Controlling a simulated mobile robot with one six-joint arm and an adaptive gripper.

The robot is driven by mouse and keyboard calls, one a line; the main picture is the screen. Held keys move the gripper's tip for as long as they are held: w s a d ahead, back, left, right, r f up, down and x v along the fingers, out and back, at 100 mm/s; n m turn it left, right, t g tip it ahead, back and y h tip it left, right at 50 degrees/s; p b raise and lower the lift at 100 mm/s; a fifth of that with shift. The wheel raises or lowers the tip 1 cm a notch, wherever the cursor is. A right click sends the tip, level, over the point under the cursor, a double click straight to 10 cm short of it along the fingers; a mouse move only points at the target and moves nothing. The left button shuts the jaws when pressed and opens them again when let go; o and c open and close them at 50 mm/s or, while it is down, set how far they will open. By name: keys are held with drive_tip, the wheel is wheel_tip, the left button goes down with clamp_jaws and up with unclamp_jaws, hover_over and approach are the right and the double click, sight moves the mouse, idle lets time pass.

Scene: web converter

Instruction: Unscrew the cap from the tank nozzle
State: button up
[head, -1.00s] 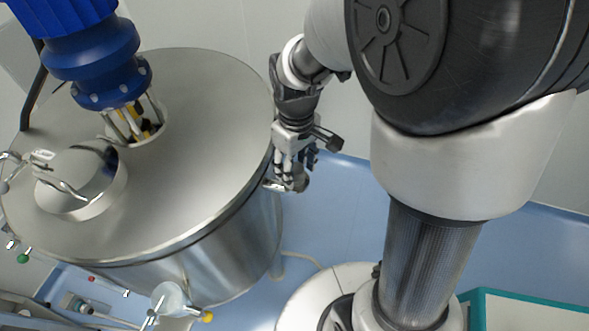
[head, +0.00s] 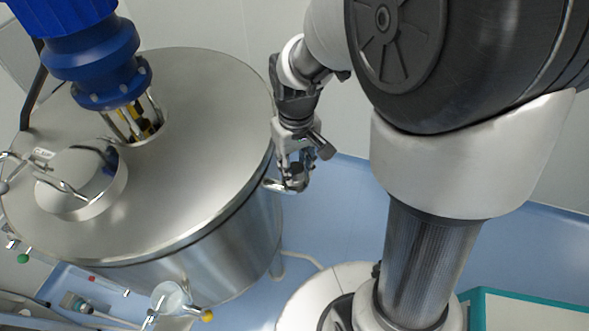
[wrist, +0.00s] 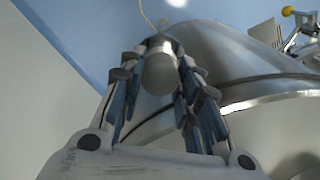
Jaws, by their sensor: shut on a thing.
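My gripper (head: 294,178) is at the right side of the large steel tank (head: 205,160), just off its wall, with its fingers pointing down. In the wrist view, my gripper (wrist: 160,72) has its fingers on both sides of a short grey metal cylinder, the cap (wrist: 160,76), and is shut on it. A darker metal part shows at the cap's far end. In the head view a small bright metal piece, apparently the nozzle (head: 273,185), sticks out beside the fingers. The fingers mostly hide the cap there, and its thread is not visible.
The tank lid carries a blue motor (head: 95,60) and a round steel hatch (head: 85,185). A valve with a yellow knob (head: 207,315) stands at the tank's lower front. Blue floor (head: 345,215) is open right of the tank.

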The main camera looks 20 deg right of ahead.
clamp_jaws()
drive_tip(key=n, duration=0.4)
drive_tip(key=n, duration=0.3)
drive_tip(key=shift+n, duration=0.4)
drive_tip(key=n, duration=0.4)
drive_tip(key=shift+n, duration=0.3)
